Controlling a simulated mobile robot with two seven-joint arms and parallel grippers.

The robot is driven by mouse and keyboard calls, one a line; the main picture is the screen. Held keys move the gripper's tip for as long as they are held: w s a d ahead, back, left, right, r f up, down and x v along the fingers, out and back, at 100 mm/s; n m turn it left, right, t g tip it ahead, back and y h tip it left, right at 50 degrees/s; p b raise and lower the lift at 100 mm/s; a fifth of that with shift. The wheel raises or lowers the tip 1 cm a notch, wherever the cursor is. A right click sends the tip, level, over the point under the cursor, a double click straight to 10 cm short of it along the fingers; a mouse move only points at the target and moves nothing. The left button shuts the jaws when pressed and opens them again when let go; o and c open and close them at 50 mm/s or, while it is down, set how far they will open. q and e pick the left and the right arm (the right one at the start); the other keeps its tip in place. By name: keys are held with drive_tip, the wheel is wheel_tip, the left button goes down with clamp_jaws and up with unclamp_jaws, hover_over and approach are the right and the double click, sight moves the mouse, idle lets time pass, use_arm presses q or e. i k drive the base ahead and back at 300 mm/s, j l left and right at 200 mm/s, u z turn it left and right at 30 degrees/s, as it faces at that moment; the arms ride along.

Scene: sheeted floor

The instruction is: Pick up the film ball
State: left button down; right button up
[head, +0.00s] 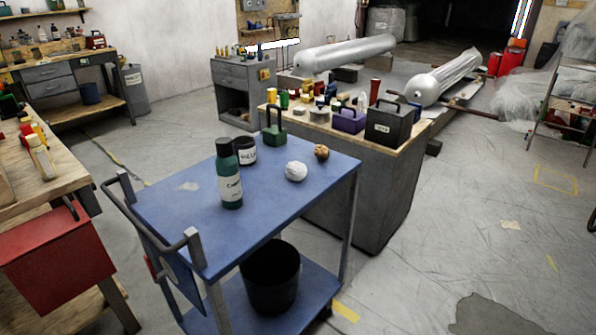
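A white, crumpled ball (296,171), which looks like the film ball, lies on the blue top of a cart (270,211), right of the middle. A smaller brown, rough ball (321,152) lies just behind it to the right, apart from it. Neither of my grippers shows in the head view. Nothing covers the white ball from this side.
A green bottle (229,175), a dark labelled jar (246,151) and a green block with a handle (274,128) stand on the cart. A black bucket (270,278) is on its lower shelf. A cluttered grey cabinet (352,190) stands close behind. Floor at right is mostly open.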

sight(296, 170)
drive_tip(key=i+l+u, duration=0.1)
drive_tip(key=l, duration=0.25)
drive_tip(key=i+l+u, duration=0.1)
drive_tip(key=i+l, duration=0.2)
drive_tip(key=i+l+u, duration=0.1)
drive_tip(key=l, duration=0.3)
drive_tip(key=i+l+u, duration=0.1)
drive_tip(key=i+l, duration=0.15)
drive_tip(key=l, duration=0.15)
